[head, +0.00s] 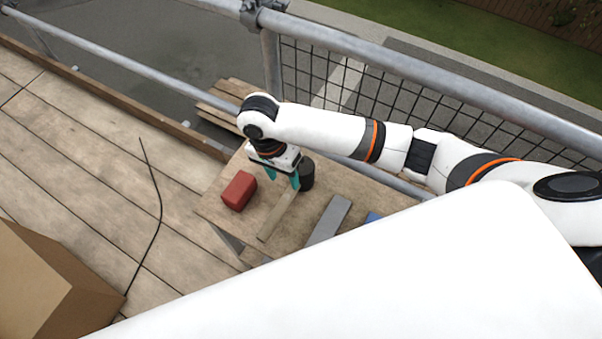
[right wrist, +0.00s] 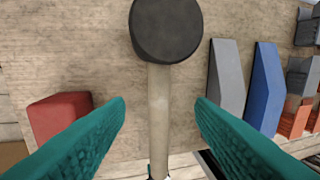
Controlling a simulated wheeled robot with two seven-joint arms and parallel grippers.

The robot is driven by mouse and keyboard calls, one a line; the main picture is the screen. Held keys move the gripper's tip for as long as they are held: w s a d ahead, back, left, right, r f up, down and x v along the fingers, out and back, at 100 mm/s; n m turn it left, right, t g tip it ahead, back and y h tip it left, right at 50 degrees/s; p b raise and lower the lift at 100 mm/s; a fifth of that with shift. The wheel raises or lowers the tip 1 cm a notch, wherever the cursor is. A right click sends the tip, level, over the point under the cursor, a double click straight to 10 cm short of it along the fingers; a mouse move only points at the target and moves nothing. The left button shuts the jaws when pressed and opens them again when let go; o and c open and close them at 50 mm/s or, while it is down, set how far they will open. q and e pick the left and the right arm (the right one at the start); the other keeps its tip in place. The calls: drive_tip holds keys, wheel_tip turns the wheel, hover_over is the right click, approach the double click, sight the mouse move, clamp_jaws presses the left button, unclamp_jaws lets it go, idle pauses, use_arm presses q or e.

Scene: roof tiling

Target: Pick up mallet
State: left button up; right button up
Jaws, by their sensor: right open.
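The mallet lies on a wooden board (head: 213,203). Its dark round head (head: 307,172) and pale wooden handle (head: 272,219) show in the head view. In the right wrist view the black head (right wrist: 166,30) is at the top and the handle (right wrist: 158,115) runs down the middle. My right gripper (head: 283,178) is open above the mallet. In the right wrist view its teal fingers stand on either side of the handle, apart from it. Part of the handle is hidden by the fingers in the head view. My left gripper is not in view.
A red block (head: 239,190) lies left of the mallet. A grey piece (head: 329,220) and a blue piece (head: 373,217) lie to its right. Several grey and orange pieces show at the right wrist view's edge. A metal guardrail (head: 400,70) runs behind. A cardboard box (head: 35,290) stands front left.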

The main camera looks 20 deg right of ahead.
sight(288, 191)
drive_tip(key=f, duration=0.2)
drive_tip(key=shift+s+d+f, duration=0.15)
drive_tip(key=shift+s+f, duration=0.1)
drive_tip(key=shift+f, duration=0.05)
drive_tip(key=shift+d+f, duration=0.2)
drive_tip(key=shift+f, duration=0.4)
drive_tip(key=shift+s+d+f+p, duration=0.1)
drive_tip(key=shift+s+f+p, duration=0.1)
drive_tip(key=shift+f, duration=1)
drive_tip(key=shift+s+d+f+p, duration=0.1)
drive_tip(key=shift+s+f+p, duration=0.1)
drive_tip(key=shift+f, duration=0.95)
drive_tip(key=shift+a+r, duration=0.1)
clamp_jaws()
